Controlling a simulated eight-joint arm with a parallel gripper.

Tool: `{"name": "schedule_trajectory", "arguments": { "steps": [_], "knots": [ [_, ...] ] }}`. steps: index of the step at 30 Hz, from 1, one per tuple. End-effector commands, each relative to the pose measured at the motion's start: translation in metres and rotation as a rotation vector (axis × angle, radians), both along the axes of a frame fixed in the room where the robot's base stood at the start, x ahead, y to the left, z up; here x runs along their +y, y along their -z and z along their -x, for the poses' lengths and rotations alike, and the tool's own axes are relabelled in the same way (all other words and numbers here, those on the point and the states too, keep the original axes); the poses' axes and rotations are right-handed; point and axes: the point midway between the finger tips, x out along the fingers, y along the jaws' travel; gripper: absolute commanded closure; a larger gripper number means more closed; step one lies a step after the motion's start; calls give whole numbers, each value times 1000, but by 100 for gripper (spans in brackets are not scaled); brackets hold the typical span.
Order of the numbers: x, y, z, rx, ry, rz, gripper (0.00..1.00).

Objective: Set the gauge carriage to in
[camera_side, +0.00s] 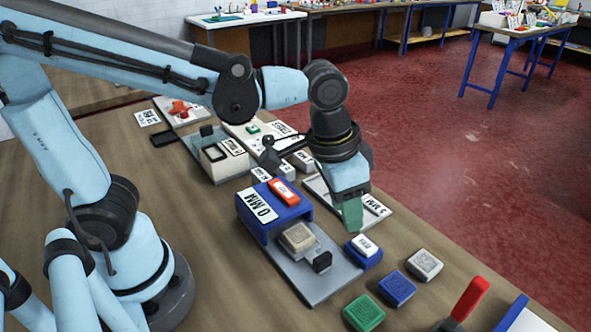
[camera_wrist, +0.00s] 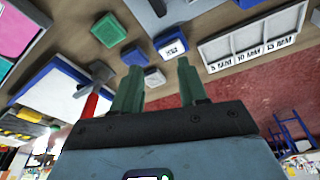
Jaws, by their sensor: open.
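A blue housing (camera_side: 272,213) with an "0 MM" label and a red piece on top stands on a grey base plate (camera_side: 318,290). A beige block (camera_side: 298,238) and a black knob (camera_side: 322,262) sit on the plate in front of its opening; no label names the gauge carriage, but this sliding-looking part may be it. My gripper (camera_side: 350,213) is above and to the right of the plate, pointing down, near a blue block with a white label (camera_side: 364,247). In the wrist view my gripper (camera_wrist: 158,85) has its green fingers apart with nothing between them.
Green (camera_side: 363,313), blue (camera_side: 397,288) and grey (camera_side: 425,265) blocks lie right of the plate. A red-handled tool (camera_side: 468,300) lies at the front right. A white tray labelled in millimetres (camera_wrist: 250,45) shows in the wrist view. Another grey fixture (camera_side: 220,160) stands behind.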

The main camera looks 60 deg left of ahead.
Motion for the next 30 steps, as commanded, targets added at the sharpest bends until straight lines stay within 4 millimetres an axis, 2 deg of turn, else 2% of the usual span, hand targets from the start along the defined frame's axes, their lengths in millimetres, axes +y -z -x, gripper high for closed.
{"name": "schedule_trajectory", "arguments": {
  "steps": [8, 18, 30],
  "knots": [
    [-4, 5, -19, -211, 268, 2, 57],
    [-6, 1, -39, -488, 566, -74, 57],
    [-5, -6, -49, -665, 740, -171, 57]
  ]
}}
